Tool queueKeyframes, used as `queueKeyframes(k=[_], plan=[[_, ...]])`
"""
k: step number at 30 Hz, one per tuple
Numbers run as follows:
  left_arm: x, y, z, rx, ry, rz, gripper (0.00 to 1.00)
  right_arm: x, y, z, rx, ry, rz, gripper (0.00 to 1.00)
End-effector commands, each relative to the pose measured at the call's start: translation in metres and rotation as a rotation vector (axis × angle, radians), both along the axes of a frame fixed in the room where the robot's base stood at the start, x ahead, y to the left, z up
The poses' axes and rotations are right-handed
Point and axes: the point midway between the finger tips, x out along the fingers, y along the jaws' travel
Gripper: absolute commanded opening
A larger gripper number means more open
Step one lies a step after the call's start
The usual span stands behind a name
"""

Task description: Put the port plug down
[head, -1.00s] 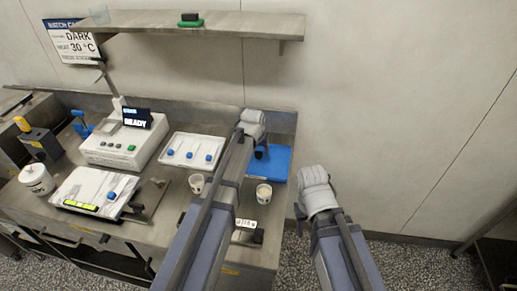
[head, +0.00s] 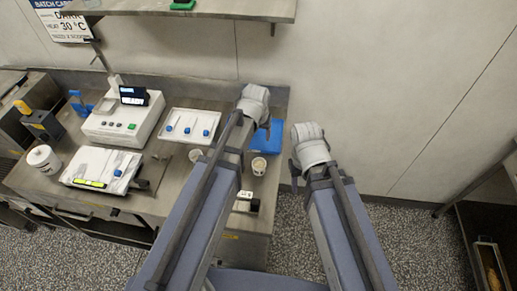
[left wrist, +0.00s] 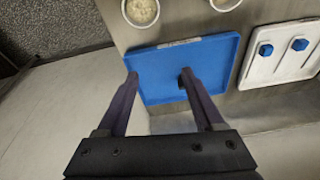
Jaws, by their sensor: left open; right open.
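My left gripper (head: 263,126) is over the blue tray (head: 273,139) at the right end of the bench. In the left wrist view the open gripper (left wrist: 158,74) has its two fingers apart above the blue tray (left wrist: 160,62). A small dark piece (left wrist: 181,81) shows at the right fingertip; it may be the port plug, and I cannot tell whether it touches the finger or the tray. My right gripper (head: 295,168) is open, off the bench's right side, its fingers barely visible.
A white tray (head: 176,113) with three blue-headed pieces lies left of the blue tray. Two cups (head: 259,166) (head: 196,155) stand in front. A white machine (head: 115,128) and another tray (head: 104,161) are further left. A shelf (head: 220,8) hangs above.

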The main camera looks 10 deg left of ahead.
Motion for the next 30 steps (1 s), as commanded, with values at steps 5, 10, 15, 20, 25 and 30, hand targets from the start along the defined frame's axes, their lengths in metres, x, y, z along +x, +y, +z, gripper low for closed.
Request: queueKeyframes(k=[5,10,15,20,25,30], plan=[[-0.119,-0.035,-0.006,0.073,0.181,-0.141,0.69,0.000,0.000,0.000,0.000,0.000,0.000,0.50],[-0.171,-0.043,-0.006,0.120,0.277,-0.207,0.69,0.000,0.000,0.000,0.000,0.000,0.000,0.50],[-0.176,-0.044,-0.005,0.127,0.294,-0.215,0.69,0.000,0.000,0.000,0.000,0.000,0.000,0.50],[-0.175,-0.044,-0.006,0.127,0.292,-0.214,0.69,0.000,0.000,-0.001,0.000,0.000,0.000,0.50],[-0.174,-0.044,-0.027,0.126,0.291,-0.213,0.69,0.000,0.000,-0.022,0.000,0.000,-0.001,0.50],[-0.174,-0.044,-0.033,0.126,0.291,-0.212,0.63,0.000,0.000,-0.027,0.000,0.000,-0.001,0.50]])
